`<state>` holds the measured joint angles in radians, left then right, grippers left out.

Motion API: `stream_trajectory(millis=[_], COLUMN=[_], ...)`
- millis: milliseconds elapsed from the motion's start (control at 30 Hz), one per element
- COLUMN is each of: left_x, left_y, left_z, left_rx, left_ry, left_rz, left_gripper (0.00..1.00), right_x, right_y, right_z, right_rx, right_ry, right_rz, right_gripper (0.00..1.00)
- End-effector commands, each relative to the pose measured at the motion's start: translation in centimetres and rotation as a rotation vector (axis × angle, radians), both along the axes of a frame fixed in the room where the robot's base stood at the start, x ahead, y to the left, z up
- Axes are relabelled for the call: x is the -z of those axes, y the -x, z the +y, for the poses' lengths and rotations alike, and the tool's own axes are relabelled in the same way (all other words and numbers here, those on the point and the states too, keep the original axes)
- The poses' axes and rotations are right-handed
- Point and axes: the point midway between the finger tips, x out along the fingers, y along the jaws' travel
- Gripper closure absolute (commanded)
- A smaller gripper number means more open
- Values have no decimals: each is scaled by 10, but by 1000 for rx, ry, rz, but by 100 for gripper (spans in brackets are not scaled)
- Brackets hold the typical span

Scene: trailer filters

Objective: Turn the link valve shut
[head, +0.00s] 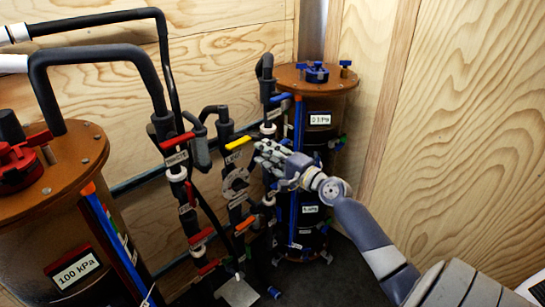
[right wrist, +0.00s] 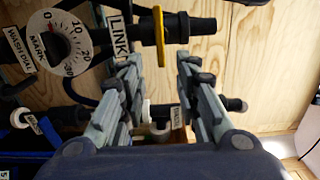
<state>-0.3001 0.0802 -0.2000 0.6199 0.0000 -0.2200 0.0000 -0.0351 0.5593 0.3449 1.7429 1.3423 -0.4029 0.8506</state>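The link valve has a yellow handle (head: 238,143) above a white label on a dark upright pipe, in the middle of the head view. In the right wrist view the yellow handle (right wrist: 158,35) shows beside the LINK label (right wrist: 120,28), lying across the pipe. My right gripper (head: 260,152) is just right of the handle in the head view. In the right wrist view its two fingers (right wrist: 158,68) are apart with nothing held between them. The handle appears ahead of the fingertips; I see no contact. My left gripper is in neither view.
A round wash dial (right wrist: 65,42) sits on the same pipe. Red-handled valves (head: 177,141) stand left. Brown filter tanks stand at left (head: 75,160) and behind the gripper (head: 335,82). Black hoses arch over the left side. Plywood walls (head: 460,110) close the back and right.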

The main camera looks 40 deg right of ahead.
Motion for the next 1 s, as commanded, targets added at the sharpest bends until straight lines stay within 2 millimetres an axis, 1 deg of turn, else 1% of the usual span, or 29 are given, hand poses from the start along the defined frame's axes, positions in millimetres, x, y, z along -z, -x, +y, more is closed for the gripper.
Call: stream_trajectory(millis=[33,100,267,867,933,967,1000], left_x=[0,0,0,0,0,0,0], left_y=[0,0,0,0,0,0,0], left_z=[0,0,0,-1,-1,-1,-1], left_rx=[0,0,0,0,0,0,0], left_ry=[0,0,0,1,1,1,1], left_rz=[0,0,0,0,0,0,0], left_gripper=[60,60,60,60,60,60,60], right_x=[1,1,0,0,7,13,26], right_y=[7,14,23,24,23,23,23], right_z=[0,-1,-2,-2,-3,-3,-5], right_rx=[0,0,0,0,5,9,16], right_ry=[1,0,0,0,5,11,24], right_rz=[2,1,1,0,11,20,41], right_gripper=[70,70,70,70,70,70,70])
